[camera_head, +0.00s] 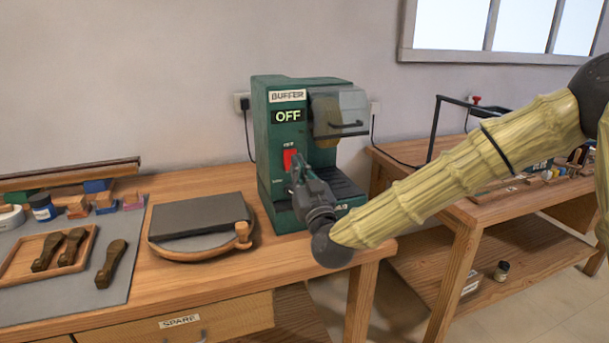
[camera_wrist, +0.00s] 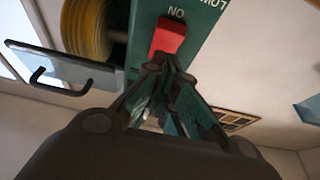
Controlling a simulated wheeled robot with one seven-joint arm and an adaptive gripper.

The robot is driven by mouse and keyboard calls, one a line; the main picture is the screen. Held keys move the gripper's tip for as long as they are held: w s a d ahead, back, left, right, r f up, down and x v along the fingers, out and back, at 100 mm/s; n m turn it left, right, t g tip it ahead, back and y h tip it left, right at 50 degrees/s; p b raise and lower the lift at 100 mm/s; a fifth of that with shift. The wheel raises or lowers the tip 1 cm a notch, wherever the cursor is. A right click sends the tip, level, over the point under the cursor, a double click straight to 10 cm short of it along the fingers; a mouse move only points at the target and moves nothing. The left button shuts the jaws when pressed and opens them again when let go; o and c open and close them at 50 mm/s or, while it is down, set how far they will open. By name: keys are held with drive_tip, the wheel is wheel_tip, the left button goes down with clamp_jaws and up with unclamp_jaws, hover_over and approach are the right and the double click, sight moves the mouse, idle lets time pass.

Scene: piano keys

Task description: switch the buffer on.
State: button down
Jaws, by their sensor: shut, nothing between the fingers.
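The buffer (camera_head: 272,136) is a green machine on the wooden bench, with a "BUFFER" label and a display reading "OFF". Its red switch (camera_head: 289,158) is on the front face, and in the wrist view the red switch (camera_wrist: 168,36) sits just below the letters "ON". My gripper (camera_head: 297,165) is shut and empty, with its fingertips right at the switch's lower end. In the wrist view my gripper (camera_wrist: 162,62) overlaps the switch's lower edge; I cannot tell whether it touches. The fingers hide part of the buffer's lower front.
A buffing wheel (camera_wrist: 88,25) with a clear guard (camera_head: 352,108) is on the buffer's right side. A round board with a dark slab (camera_head: 200,216) lies left of the buffer. A tray (camera_head: 22,274) with wooden-handled tools is at far left. A second bench (camera_head: 478,200) stands at right.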

drive_tip(key=shift+w+a+f, duration=0.15)
drive_tip(key=shift+w+f, duration=0.05)
drive_tip(key=shift+w, duration=0.25)
drive_tip(key=shift+w+a+f, duration=0.1)
drive_tip(key=shift+w+f, duration=0.1)
drive_tip(key=shift+w, duration=0.25)
